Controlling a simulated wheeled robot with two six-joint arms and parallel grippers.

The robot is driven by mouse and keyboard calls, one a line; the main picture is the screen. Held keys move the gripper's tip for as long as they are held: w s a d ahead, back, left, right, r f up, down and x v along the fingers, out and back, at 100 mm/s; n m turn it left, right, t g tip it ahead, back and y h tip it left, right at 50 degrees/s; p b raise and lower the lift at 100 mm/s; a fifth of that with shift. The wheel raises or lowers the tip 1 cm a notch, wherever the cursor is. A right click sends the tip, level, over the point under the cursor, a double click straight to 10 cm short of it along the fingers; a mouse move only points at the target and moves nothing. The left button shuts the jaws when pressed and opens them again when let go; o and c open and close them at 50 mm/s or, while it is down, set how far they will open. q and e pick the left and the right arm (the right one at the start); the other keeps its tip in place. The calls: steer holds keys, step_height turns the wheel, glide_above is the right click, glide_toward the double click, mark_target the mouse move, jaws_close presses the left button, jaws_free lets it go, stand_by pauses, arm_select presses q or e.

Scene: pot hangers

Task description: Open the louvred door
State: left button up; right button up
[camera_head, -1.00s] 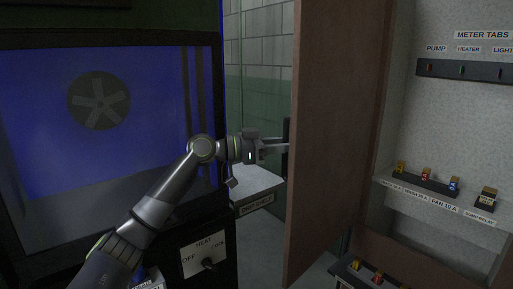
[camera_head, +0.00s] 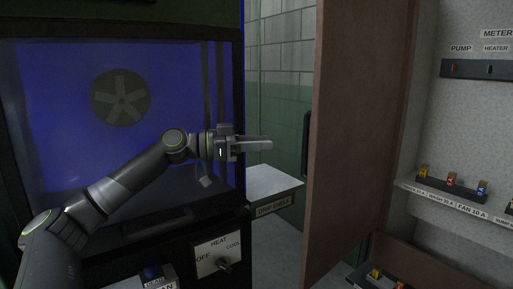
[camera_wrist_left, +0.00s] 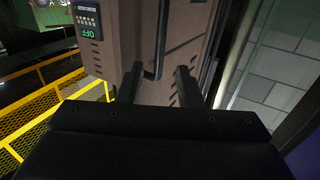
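The brown door (camera_head: 357,140) stands swung open in the head view, jutting out from the cabinet on the right. Its black bar handle (camera_head: 306,142) is on its left face. In the left wrist view, the brown louvred face (camera_wrist_left: 187,45) shows slots and the handle (camera_wrist_left: 160,38). My left gripper (camera_head: 262,144) is left of the handle in the head view, with a gap between. In the left wrist view, its fingers (camera_wrist_left: 157,85) are spread and empty, with the handle beyond them and between them in the picture. My right gripper is not in view.
The cabinet interior has a labelled shelf (camera_head: 455,202) with several small coloured parts, and a rack of tabs (camera_head: 480,70). A drip shelf (camera_head: 270,186) lies below my gripper. A dark-framed blue panel (camera_head: 60,125) stands left. Yellow railings (camera_wrist_left: 50,105) show in the wrist view.

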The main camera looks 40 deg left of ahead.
arm_select(q)
steer(key=shift+s+a, duration=0.2)
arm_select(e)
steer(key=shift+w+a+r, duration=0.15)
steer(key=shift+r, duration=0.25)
arm_select(q)
steer(key=shift+c, duration=0.3)
